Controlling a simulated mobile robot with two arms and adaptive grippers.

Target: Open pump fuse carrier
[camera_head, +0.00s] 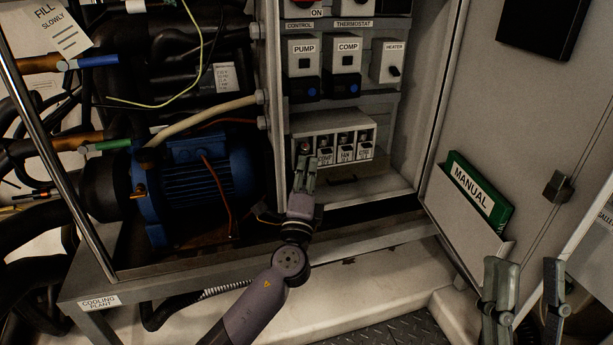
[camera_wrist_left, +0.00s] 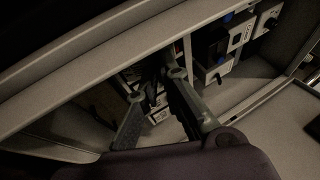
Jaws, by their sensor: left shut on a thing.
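The fuse block (camera_head: 331,124) is a pale housing low in the control cabinet, with a row of labelled fuse carriers. My left gripper (camera_head: 305,162) is at the leftmost carrier, shut on it; the fingers hide most of this carrier and its label. A small reddish spot on the carrier (camera_head: 304,147) shows just above the fingertips. The carriers to its right (camera_head: 345,149) are not covered. In the left wrist view, my left gripper (camera_wrist_left: 158,88) reaches to the block, which is dark and partly hidden by the fingers. My right gripper (camera_head: 527,270) is open and empty at lower right.
Above the block are PUMP (camera_head: 304,57), COMP (camera_head: 344,57) and HEATER (camera_head: 389,62) modules. A blue pump motor (camera_head: 185,185) with pipes stands left. A cabinet door with a green manual (camera_head: 478,190) in its pocket is right. A frame rail (camera_head: 190,279) runs below.

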